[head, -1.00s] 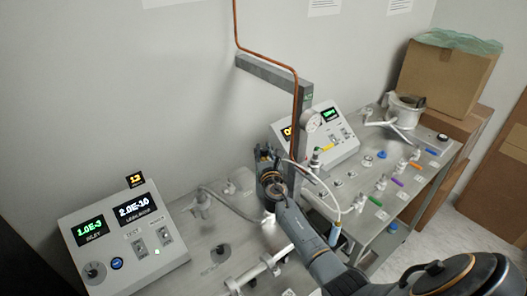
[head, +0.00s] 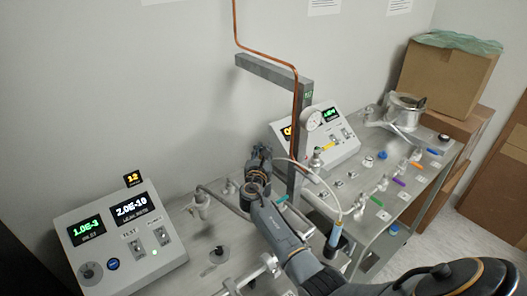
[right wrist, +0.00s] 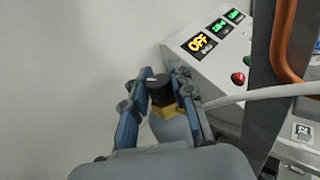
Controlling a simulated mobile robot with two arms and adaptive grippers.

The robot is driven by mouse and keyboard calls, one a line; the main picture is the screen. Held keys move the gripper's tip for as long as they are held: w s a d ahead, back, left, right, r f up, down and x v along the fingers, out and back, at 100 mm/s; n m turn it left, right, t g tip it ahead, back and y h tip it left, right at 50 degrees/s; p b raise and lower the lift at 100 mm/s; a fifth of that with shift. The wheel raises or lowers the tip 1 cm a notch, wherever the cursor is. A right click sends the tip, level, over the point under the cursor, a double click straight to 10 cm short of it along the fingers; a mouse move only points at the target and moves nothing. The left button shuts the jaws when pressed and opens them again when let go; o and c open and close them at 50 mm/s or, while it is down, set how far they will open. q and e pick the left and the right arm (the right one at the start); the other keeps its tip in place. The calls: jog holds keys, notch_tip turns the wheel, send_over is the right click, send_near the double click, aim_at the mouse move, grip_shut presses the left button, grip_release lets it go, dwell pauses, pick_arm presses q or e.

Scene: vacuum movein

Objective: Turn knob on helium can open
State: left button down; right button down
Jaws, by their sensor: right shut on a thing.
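My right gripper (head: 260,158) reaches to the bench near the grey post. In the right wrist view, its two blue-sided fingers (right wrist: 157,84) stand on either side of a black knob (right wrist: 159,88) and are shut on it. The knob sits on a brass fitting (right wrist: 167,108). Below it is a pale rounded surface (right wrist: 172,128), seemingly the top of the helium can, mostly hidden by my gripper. In the head view the gripper and forearm hide the knob and can. A pale hose (right wrist: 257,93) leads away to the right. My left gripper is not in view.
A grey post with an arm (head: 306,110) and a copper pipe (head: 265,58) rise close behind the gripper. A display box (head: 125,232) stands at left, another (head: 340,133) at right. A blue-handled probe (head: 334,240) hangs by my forearm. Boxes (head: 445,80) stand far right.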

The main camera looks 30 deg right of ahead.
jog(key=shift+a+f+m+g+h+b, duration=0.1)
jog(key=shift+f+m+g+h+b, duration=0.3)
jog(key=shift+m+g+h+b, duration=0.4)
dwell(0.4)
jog(key=shift+m+g+h+b, duration=0.3)
jog(key=shift+g+b, duration=0.2)
jog(key=shift+b, duration=0.1)
jog(key=shift+m+g+h+b, duration=0.85)
jog(key=shift+g+b, duration=0.35)
jog(key=shift+b, duration=0.3)
jog(key=shift+s+m+g+b, duration=0.1)
jog(key=shift+m+g+b, duration=0.35)
jog(key=shift+g+b, duration=0.25)
jog(key=c, duration=1.1)
grip_release()
jog(key=shift+r+h, duration=0.1)
jog(key=shift+h, duration=0.15)
jog(key=shift+r, duration=0.15)
jog(key=v, duration=1.2)
